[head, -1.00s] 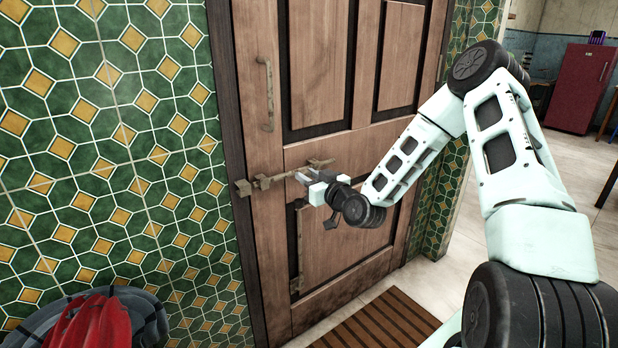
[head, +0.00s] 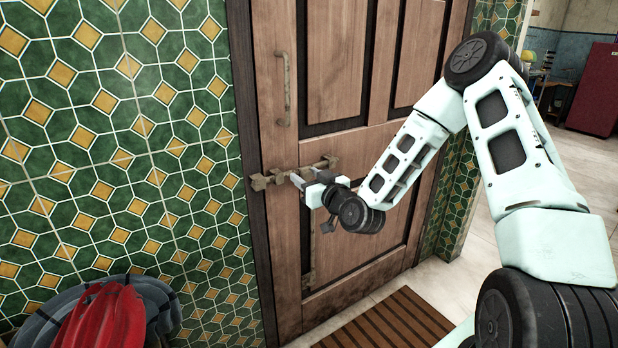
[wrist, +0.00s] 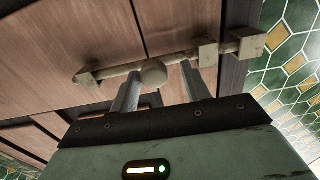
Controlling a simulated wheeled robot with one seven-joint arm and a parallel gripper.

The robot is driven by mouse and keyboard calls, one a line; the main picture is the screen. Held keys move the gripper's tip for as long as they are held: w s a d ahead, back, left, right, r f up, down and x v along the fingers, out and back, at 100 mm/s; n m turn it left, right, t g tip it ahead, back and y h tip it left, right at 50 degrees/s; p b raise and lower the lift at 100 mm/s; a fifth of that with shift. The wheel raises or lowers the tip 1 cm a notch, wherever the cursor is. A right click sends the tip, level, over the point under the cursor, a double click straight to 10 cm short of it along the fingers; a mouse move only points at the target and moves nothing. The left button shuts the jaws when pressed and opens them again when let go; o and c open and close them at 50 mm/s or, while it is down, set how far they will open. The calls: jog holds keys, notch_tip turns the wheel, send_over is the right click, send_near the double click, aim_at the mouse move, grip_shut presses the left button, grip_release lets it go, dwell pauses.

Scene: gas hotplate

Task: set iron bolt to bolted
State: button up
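The iron bolt (head: 283,177) is a rusty, pale metal rod lying across the brown wooden door, held by brackets, with a keeper block (head: 258,183) on the door frame at its left end. In the wrist view the bolt (wrist: 120,70) shows its round knob (wrist: 153,73), and the keeper (wrist: 250,45) is at the right. The rod appears to reach the keeper. My gripper (head: 297,180) is at the bolt, close to the frame side. In the wrist view my gripper (wrist: 160,75) has its fingers apart, with the knob between them, nearer the left finger.
A vertical door handle (head: 286,88) is above the bolt. Green and yellow tiled wall (head: 110,150) stands left of the door. A red and dark grey object (head: 105,315) is at lower left. A slatted mat (head: 390,320) lies on the floor. A red cabinet (head: 597,90) stands far right.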

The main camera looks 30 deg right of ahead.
jog(key=s+p, duration=1.2)
jog(key=s, duration=0.5)
jog(key=shift+s+d, duration=0.2)
jog(key=shift+d, duration=0.1)
